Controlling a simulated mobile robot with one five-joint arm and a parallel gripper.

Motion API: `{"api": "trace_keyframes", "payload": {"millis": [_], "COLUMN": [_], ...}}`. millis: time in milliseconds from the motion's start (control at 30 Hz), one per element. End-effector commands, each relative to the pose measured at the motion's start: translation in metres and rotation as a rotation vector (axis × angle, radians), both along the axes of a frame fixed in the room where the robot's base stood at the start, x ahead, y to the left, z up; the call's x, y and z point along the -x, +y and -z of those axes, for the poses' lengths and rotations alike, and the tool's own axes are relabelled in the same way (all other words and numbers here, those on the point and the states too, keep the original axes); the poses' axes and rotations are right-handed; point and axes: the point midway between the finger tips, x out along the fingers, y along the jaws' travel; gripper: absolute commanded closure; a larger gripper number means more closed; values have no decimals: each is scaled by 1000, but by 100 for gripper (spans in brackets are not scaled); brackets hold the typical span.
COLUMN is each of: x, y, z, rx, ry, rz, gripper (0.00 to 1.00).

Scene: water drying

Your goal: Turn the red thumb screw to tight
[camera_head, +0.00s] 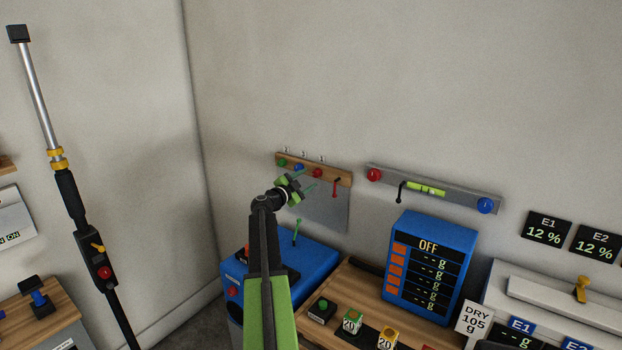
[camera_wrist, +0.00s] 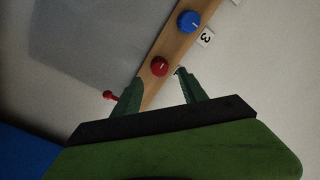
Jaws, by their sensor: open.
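A round red knob (camera_head: 317,173) with a pale mark on its face sits on a wooden wall strip (camera_head: 344,178). It also shows in the wrist view (camera_wrist: 159,66). Another red knob (camera_head: 374,174) is at the left end of a grey metal rail (camera_head: 456,197); I cannot tell which one is the thumb screw. My gripper (camera_head: 300,186) is open and empty, just in front of the strip. In the wrist view its fingertips (camera_wrist: 158,77) lie on either side just short of the strip's red knob, apparently not touching it.
A blue knob (camera_wrist: 189,21) is beside the red one, and a red-handled lever (camera_head: 337,187) hangs at the strip's right end. A green knob (camera_head: 283,162) is at its left. A blue box (camera_head: 318,257) and a blue display unit (camera_head: 446,232) stand below.

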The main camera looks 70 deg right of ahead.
Motion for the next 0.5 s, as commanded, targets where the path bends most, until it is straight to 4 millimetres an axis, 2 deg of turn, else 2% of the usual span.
{"api": "trace_keyframes", "payload": {"millis": [33, 300, 500], "x": [-3, -22, -32], "y": [19, 91, 125], "z": [0, 0, 0], "rx": [0, 0, 0], "ry": [0, 0, 0], "rz": [-3, -3, -1], "gripper": [50, 50, 50]}}
